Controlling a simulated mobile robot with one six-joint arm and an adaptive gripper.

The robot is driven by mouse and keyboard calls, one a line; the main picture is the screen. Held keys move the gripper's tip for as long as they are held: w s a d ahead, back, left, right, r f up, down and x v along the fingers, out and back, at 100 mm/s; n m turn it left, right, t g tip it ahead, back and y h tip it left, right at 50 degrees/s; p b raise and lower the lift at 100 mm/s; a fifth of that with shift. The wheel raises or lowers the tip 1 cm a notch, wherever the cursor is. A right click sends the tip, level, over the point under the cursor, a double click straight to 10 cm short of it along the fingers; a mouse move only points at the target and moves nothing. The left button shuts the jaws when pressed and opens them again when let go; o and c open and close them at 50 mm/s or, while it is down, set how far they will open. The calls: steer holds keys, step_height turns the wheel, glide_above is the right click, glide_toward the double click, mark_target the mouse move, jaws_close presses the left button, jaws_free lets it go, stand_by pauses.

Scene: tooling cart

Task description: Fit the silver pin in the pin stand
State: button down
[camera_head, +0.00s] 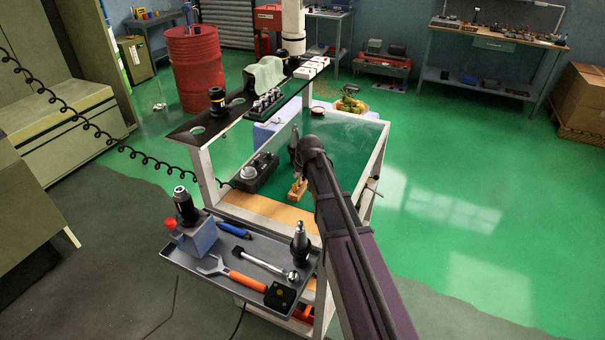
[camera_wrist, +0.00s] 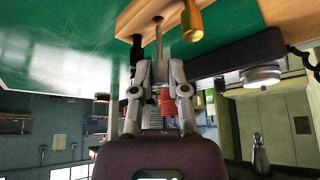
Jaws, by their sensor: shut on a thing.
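In the wrist view, which looks upside down, the wooden pin stand (camera_wrist: 140,19) runs along the top on a green surface. A brass pin (camera_wrist: 193,22) and a dark pin (camera_wrist: 136,52) show at the stand. My gripper (camera_wrist: 158,66) has its two fingers either side of a slim silver pin (camera_wrist: 159,44), shut on it. The pin points toward the stand; I cannot tell whether its end is inside a hole or just in front of it. In the head view the pin stand (camera_head: 297,191) sits on the cart's green top, with my arm hiding most of the gripper.
A black device with a round silver knob (camera_head: 258,172) stands left of the stand. A raised black shelf (camera_head: 190,127) with tool holders runs along the cart's left side. The front tray (camera_head: 215,258) holds a wrench, a ratchet and tool holders. Green surface right of the stand is clear.

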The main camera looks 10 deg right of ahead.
steer(key=shift+f+b, duration=0.85)
steer(key=shift+f, duration=0.05)
stand_by(0.9)
stand_by(0.4)
steer(key=c, duration=0.6)
jaws_free()
steer(key=shift+o, duration=0.2)
steer(key=shift+r, duration=0.15)
